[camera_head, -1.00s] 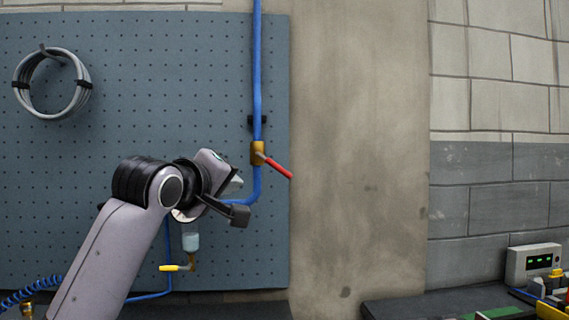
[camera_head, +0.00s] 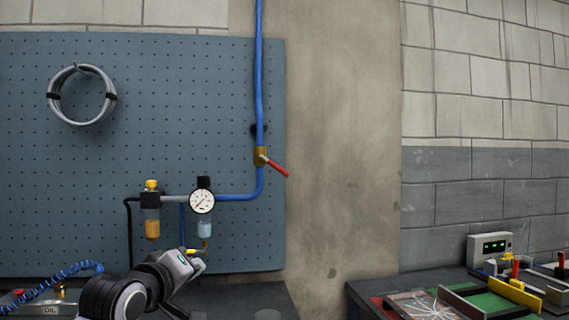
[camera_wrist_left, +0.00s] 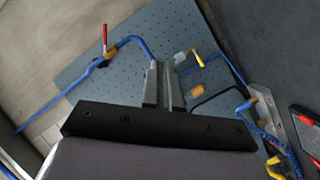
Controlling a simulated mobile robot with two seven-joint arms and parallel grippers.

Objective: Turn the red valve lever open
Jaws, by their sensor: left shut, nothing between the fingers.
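The red valve lever (camera_head: 276,168) slants down and to the right from a brass valve body (camera_head: 260,156) on the blue pipe. The lever also shows in the left wrist view (camera_wrist_left: 105,38), at the upper left. My left gripper (camera_wrist_left: 163,66) is shut and empty in the left wrist view, apart from the lever. In the head view my left arm is low at the bottom, below and to the left of the valve, touching neither it nor the lever. My right gripper is in neither view.
A pressure gauge (camera_head: 202,201), an amber bowl (camera_head: 152,229) and a small yellow lever (camera_head: 193,252) sit on the pegboard (camera_head: 100,170) left of the valve. A cable coil (camera_head: 82,94) hangs higher. A cluttered bench (camera_head: 375,288) stands at the lower right.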

